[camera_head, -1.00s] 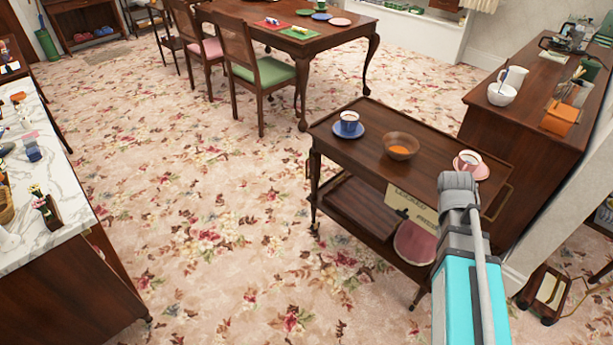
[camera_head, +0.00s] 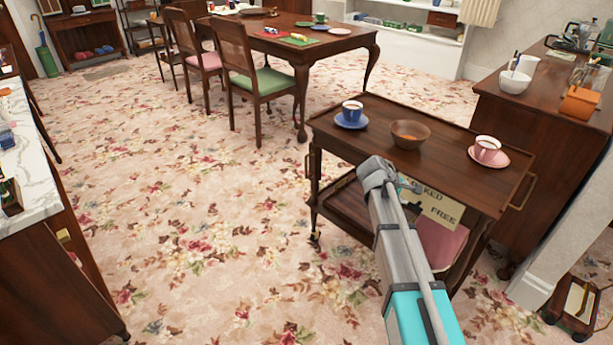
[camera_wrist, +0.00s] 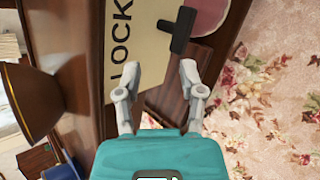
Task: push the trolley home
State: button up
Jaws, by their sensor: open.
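The trolley (camera_head: 452,150) is a dark wooden two-tier cart on castors. Its top carries a blue cup on a blue saucer (camera_head: 350,122), a wooden bowl (camera_head: 410,135) and a pink cup on a pink saucer (camera_head: 487,152). A cream sign (camera_head: 440,208) below the top on the near side reads "...KED" and "FREE"; "LOCK" shows in the wrist view. A dark lever (camera_wrist: 182,32) stands in front of the sign. My gripper (camera_wrist: 160,70) is open and empty, its fingers spread facing the sign, with the lever just beyond the tips. In the head view my arm hides part of the trolley.
A dark cabinet (camera_head: 535,125) stands close behind the trolley on the right. A dining table (camera_head: 330,42) and a green-seated chair (camera_head: 265,78) are at the back. A marble-topped counter (camera_head: 35,165) is at the left. The flowered carpet (camera_head: 210,220) between is clear.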

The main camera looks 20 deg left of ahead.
jog(key=w+a+f+n+t+b, duration=0.2)
jog(key=w+a+f+n+b, duration=0.3)
jog(key=a, duration=0.5)
jog(key=n+t+y+b, duration=0.3)
jog(key=n+t+b, duration=0.6)
jog(key=n+b, duration=0.8)
send_near(306, 164)
jog(key=s+a+m+b, duration=0.1)
jog(key=s+m+b, duration=0.2)
jog(key=shift+s, duration=0.2)
jog(key=w+d, duration=0.1)
jog(key=w, duration=0.8)
jog(key=w+d, duration=0.1)
jog(key=w, duration=0.3)
jog(key=shift+w+d, duration=0.25)
jog(key=shift+d, duration=0.1)
grip_shut()
